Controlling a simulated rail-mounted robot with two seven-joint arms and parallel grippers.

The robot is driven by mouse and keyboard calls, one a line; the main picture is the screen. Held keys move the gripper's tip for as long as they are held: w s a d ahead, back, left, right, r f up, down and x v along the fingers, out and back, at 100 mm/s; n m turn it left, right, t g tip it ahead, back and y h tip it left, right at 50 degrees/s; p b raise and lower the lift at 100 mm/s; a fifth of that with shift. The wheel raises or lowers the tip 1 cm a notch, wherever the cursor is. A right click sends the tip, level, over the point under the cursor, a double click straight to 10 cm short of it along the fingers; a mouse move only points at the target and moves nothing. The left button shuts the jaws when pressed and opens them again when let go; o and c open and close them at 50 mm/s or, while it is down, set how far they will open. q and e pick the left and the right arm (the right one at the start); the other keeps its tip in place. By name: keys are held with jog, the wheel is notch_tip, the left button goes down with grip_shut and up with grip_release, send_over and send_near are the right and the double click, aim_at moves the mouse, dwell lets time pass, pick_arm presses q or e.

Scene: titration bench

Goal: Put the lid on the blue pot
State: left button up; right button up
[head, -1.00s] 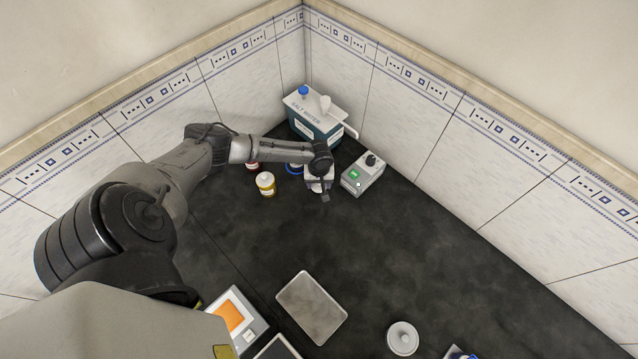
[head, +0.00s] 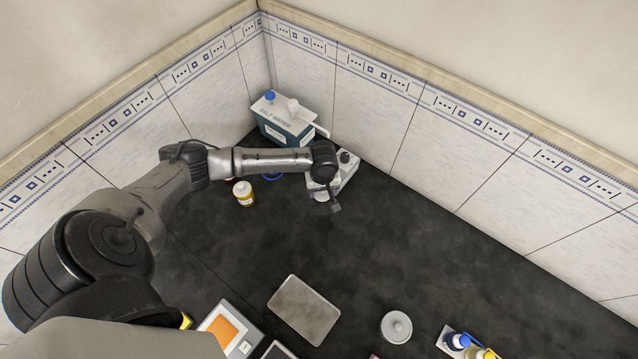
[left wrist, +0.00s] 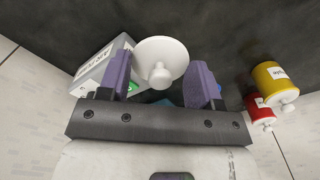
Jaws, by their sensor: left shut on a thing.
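My left gripper (head: 335,207) is shut on a white round lid with a knob (left wrist: 160,60), held between its purple fingers in the left wrist view. In the head view the lid (head: 320,196) shows partly below my wrist, in front of a grey device. A blue round rim (head: 272,177), perhaps the blue pot, shows on the bench left of the gripper, mostly hidden by my forearm. A small blue patch shows behind the lid in the left wrist view; I cannot tell what it is. My right gripper is out of view.
A yellow jar (head: 244,195) stands left of the blue rim, with a red jar (left wrist: 260,112) near it. The grey device (head: 347,166) and a teal salt-water box (head: 283,122) stand behind.

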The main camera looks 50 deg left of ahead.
pick_arm(q)
jog(key=s+a+n+p, duration=0.1)
jog(key=s+a+p, duration=0.2)
jog(key=a, duration=0.3)
jog(key=shift+s+r+n, duration=0.4)
jog(key=shift+s+r, duration=0.05)
jog(key=shift+s, duration=0.4)
jog(key=a+r+n, duration=0.1)
jog(key=a+n, duration=0.1)
jog(key=a, duration=0.3)
jog(key=a+r+n+p, duration=0.1)
jog(key=a+n, duration=0.1)
jog(key=a, duration=0.4)
jog(key=a+r+n, duration=0.2)
jog(key=a, duration=0.4)
jog(key=shift+s+n+p, duration=0.3)
jog(key=shift+s, duration=0.05)
jog(key=shift+n, duration=0.4)
jog(key=shift+a+f+b, duration=0.15)
jog(key=shift+f+b, duration=3.05)
jog(key=shift+f, duration=0.15)
jog(key=shift+p, duration=0.45)
